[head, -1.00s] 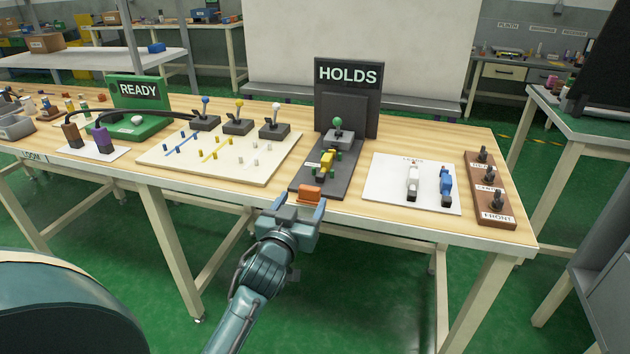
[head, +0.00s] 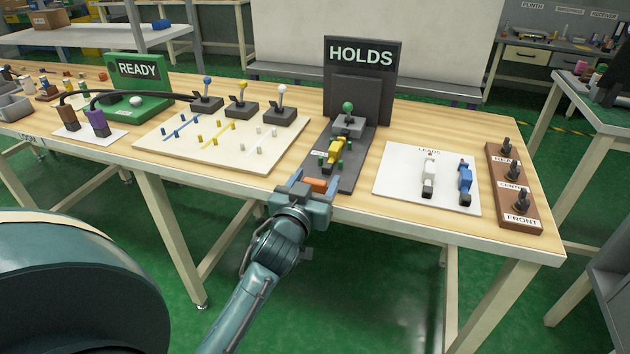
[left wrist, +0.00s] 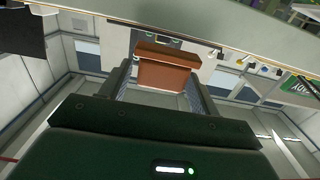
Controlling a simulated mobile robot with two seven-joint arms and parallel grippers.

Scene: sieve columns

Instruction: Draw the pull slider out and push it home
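The pull slider shows as an orange-brown block (head: 316,185) at the front end of the dark HOLDS base (head: 349,178), near the table's front edge. In the left wrist view the block (left wrist: 168,72) lies ahead, between the two fingers. My left gripper (head: 312,190) is at the block, with a finger on each side of it. In the left wrist view the gripper (left wrist: 160,85) is open, with a gap showing beside the block. The slider's rear part is hidden. My right gripper is in neither view.
A yellow piece (head: 334,148) and a green-knobbed lever (head: 348,116) stand behind the block on the base. A pegboard (head: 195,160) lies left. A white board (head: 400,185) with white and blue pieces and a brown switch strip (head: 516,188) lie right.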

